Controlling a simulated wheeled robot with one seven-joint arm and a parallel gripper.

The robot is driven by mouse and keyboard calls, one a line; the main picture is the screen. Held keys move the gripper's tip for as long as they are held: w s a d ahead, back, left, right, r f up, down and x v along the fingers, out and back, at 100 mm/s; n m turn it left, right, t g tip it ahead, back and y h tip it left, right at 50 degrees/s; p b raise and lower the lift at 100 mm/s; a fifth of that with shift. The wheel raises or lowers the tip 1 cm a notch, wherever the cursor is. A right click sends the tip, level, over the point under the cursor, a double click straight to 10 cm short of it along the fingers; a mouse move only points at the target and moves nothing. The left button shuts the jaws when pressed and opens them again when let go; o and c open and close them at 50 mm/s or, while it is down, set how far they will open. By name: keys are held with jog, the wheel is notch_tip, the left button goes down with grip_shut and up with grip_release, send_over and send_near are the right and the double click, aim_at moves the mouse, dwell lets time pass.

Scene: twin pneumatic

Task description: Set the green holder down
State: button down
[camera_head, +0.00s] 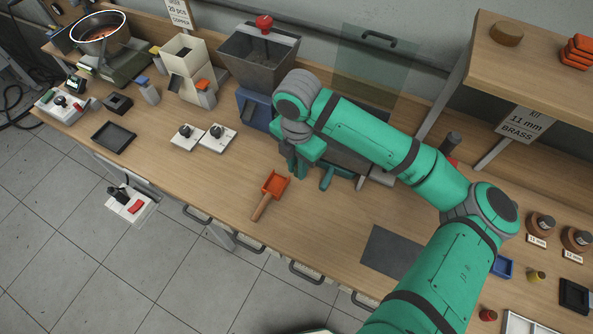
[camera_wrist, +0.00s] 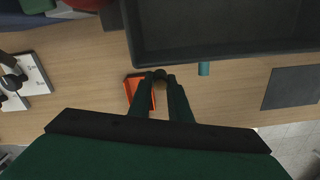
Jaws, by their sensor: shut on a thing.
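My gripper (camera_head: 297,168) hangs over the wooden bench, just left of the dark tray. In the wrist view my gripper (camera_wrist: 160,78) has its dark green fingers close together around a small dark rounded piece, which I take to be the green holder (camera_wrist: 160,73). Its shape is mostly hidden by the fingers, and I cannot tell whether it touches the bench. In the head view the hand hides it.
An orange scoop (camera_head: 275,184) lies close by, partly behind the fingers in the wrist view (camera_wrist: 134,88). A dark tray (camera_wrist: 225,50) with a teal handle (camera_head: 327,178) is beside the hand. Two white switch plates (camera_head: 202,137) lie left. A grey mat (camera_head: 390,251) lies right; bare bench is in front.

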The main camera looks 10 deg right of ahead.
jog(key=shift+w+f, duration=0.25)
jog(key=shift+f, duration=0.1)
jog(key=shift+w+f, duration=0.15)
jog(key=shift+f, duration=1.45)
jog(key=shift+f, duration=0.1)
jog(key=c, duration=1.6)
grip_release()
jog(key=shift+c, duration=0.2)
